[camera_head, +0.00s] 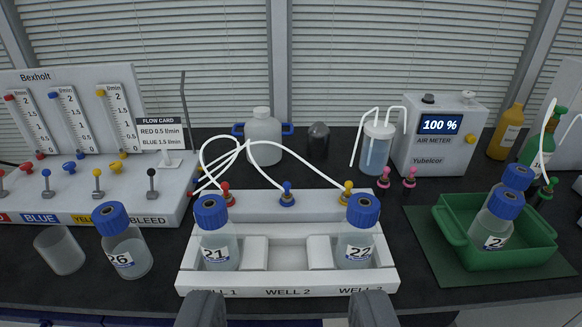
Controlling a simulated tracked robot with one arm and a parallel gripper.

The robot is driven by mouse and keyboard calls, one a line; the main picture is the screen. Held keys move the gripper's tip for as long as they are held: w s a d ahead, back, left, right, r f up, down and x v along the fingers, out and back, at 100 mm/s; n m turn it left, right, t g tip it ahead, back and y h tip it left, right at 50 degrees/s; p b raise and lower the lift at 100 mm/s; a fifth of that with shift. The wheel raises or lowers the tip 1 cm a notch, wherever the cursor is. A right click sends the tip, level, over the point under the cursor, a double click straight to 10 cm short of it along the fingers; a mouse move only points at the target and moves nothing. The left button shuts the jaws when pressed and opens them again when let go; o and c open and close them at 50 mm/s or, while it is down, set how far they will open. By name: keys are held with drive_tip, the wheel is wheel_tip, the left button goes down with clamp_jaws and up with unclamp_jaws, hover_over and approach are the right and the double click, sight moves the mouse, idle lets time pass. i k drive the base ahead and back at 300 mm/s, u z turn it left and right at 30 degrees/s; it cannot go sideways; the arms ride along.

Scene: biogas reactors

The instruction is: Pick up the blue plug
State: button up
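A small blue plug (287,194) stands upright at the back of the white well rack (288,281), above the WELL 2 label. A white hose (262,166) runs down to it from the left. A red plug (227,194) and a yellow plug (347,193) stand to its left and right. Other small blue pieces, a blue knob (70,167) and a blue-topped fitting (46,183), are on the flow panel at left. My gripper (288,310) shows at the bottom edge, its two dark fingers wide apart. It is open and empty, in front of the rack.
Blue-capped bottles 21 (216,249) and 22 (358,248) stand in the rack on both sides. Bottle 26 (125,251) and an empty beaker (60,251) stand left. A green tray (460,250) with bottles is right. White hoses arch behind the plugs.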

sight(286, 186)
drive_tip(key=i, duration=1)
